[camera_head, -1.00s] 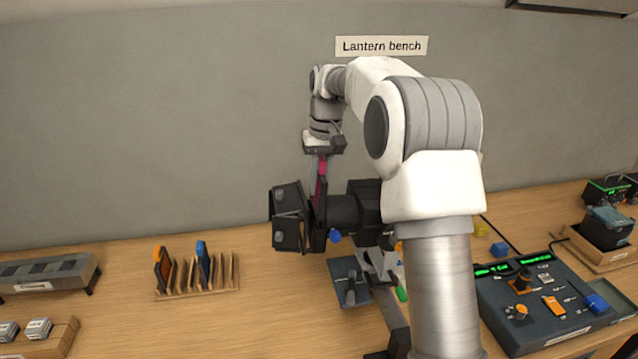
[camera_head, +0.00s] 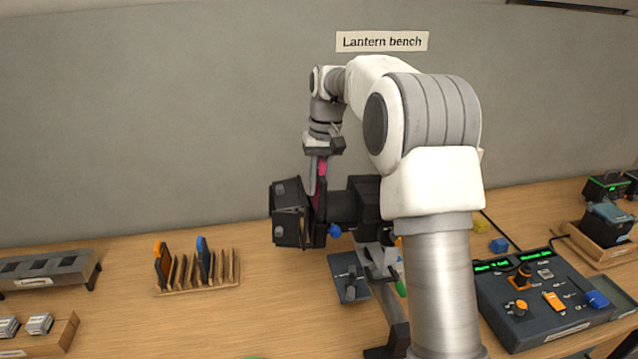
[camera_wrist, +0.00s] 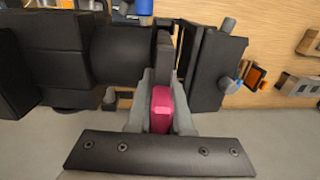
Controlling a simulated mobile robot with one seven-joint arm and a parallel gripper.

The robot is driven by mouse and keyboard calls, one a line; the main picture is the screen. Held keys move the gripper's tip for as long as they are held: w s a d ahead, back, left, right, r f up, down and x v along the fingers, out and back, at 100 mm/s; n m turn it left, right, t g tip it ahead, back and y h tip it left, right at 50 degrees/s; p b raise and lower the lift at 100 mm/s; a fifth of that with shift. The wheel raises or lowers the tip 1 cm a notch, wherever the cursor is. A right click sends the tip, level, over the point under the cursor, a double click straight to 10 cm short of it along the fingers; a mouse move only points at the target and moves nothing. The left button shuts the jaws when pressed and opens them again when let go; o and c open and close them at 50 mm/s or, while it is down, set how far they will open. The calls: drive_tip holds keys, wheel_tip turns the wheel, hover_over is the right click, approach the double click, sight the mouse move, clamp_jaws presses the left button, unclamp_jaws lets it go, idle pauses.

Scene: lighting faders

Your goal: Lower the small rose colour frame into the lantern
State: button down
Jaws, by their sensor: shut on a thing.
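The black lantern (camera_head: 345,207) stands on the bench with its barn-door flaps (camera_head: 290,212) at the left end; it also fills the left of the wrist view (camera_wrist: 125,55). My gripper (camera_head: 319,172) is above the lantern's front slot, pointing down. It is shut on the rose colour frame (camera_head: 321,172), whose pink tab (camera_wrist: 160,108) shows between the fingers in the wrist view. The frame's lower part is hidden behind the lantern's dark front parts. I cannot tell how deep it sits in the slot.
A wooden rack (camera_head: 205,284) at left holds an orange frame (camera_head: 161,265) and a blue frame (camera_head: 203,258). A fader console (camera_head: 545,300) is at right. A grey slotted box (camera_head: 45,270) is at far left. The bench between rack and lantern is clear.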

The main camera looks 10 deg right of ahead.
drive_tip(key=shift+f, duration=0.1)
idle(0.3)
drive_tip(key=shift+r+p, duration=0.6)
drive_tip(key=shift+p, duration=0.25)
drive_tip(key=shift+f, duration=0.15)
idle(0.4)
drive_tip(key=shift+f, duration=0.5)
